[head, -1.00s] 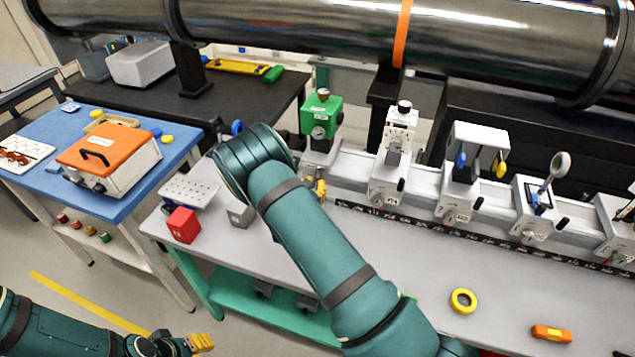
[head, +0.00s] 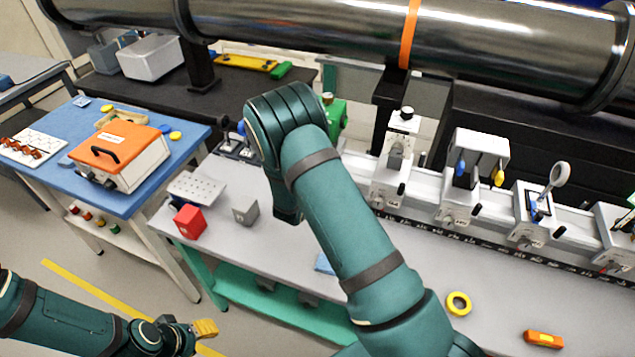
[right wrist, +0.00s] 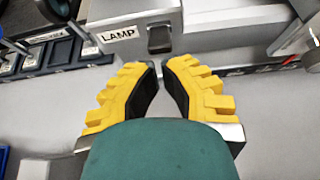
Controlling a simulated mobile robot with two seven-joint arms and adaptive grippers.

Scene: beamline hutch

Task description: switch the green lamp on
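The green lamp (head: 337,118) stands at the left end of the rail in the head view, partly hidden behind my right arm. In the right wrist view, a pale grey box (right wrist: 200,15) labelled LAMP shows a dark switch (right wrist: 159,38) on its front. My right gripper (right wrist: 161,64) points at this box just below the switch, its yellow fingertips nearly together with nothing between them. The arm hides this gripper in the head view. My left gripper (head: 206,329) is low at the left, away from the bench; its finger opening is unclear.
A red cube (head: 189,222), a grey cube (head: 245,210) and a perforated plate (head: 197,187) lie on the bench's left end. Rail-mounted devices (head: 466,175) stand to the right. A yellow ring (head: 458,303) and orange object (head: 543,339) lie near the front. A large pipe (head: 300,30) crosses above.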

